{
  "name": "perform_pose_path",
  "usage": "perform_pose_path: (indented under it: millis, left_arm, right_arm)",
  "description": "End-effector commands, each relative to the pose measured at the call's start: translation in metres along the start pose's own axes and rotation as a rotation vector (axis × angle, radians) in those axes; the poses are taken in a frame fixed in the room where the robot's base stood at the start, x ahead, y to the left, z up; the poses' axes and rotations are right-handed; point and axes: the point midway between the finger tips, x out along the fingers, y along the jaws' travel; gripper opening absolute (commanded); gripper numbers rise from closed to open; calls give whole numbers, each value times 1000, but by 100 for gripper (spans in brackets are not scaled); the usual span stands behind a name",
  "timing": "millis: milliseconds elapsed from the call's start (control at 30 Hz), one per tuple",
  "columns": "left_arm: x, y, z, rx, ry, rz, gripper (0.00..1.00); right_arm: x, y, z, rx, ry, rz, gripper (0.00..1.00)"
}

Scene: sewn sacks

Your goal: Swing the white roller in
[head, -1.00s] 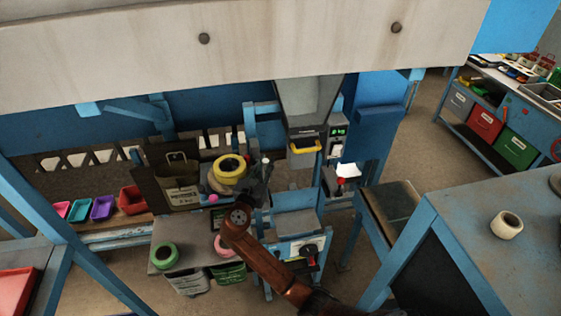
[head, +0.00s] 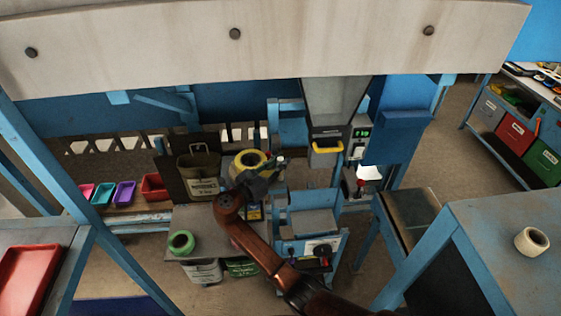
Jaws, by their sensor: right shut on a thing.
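My right arm comes in from the bottom, and its dark gripper (head: 270,172) is beside the yellow roll (head: 248,164) at the sewing station. It is shut on a small pale-ended part, which looks like the white roller (head: 281,159). The part is tiny here and the jaws partly hide it, so its exact tilt cannot be told. An olive sack (head: 201,176) stands with its mouth open, left of the yellow roll. My left gripper is not in view.
A hopper spout (head: 327,120) with a yellow-edged mouth hangs right of the gripper. A green roll (head: 182,243) sits on the low grey table (head: 210,218). A blue-framed stand (head: 308,222) is close to my forearm. A cream roll (head: 532,240) rests on the right bench.

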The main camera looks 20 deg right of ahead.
Motion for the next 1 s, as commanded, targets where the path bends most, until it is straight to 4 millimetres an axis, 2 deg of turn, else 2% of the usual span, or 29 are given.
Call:
perform_pose_path:
  millis: [33,67,333,667,767,1000]
  left_arm:
    - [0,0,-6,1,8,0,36]
    - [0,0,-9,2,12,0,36]
    - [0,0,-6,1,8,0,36]
    - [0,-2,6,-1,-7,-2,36]
    - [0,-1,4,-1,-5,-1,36]
    - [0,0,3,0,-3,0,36]
  right_arm:
    - [-1,0,-1,0,3,2,0]
    - [-1,1,-1,-1,3,2,18]
    - [0,0,-1,0,2,2,36]
    - [-4,0,-1,0,2,3,36]
    - [-15,1,-1,0,3,3,36]
    - [-64,1,-1,0,4,4,36]
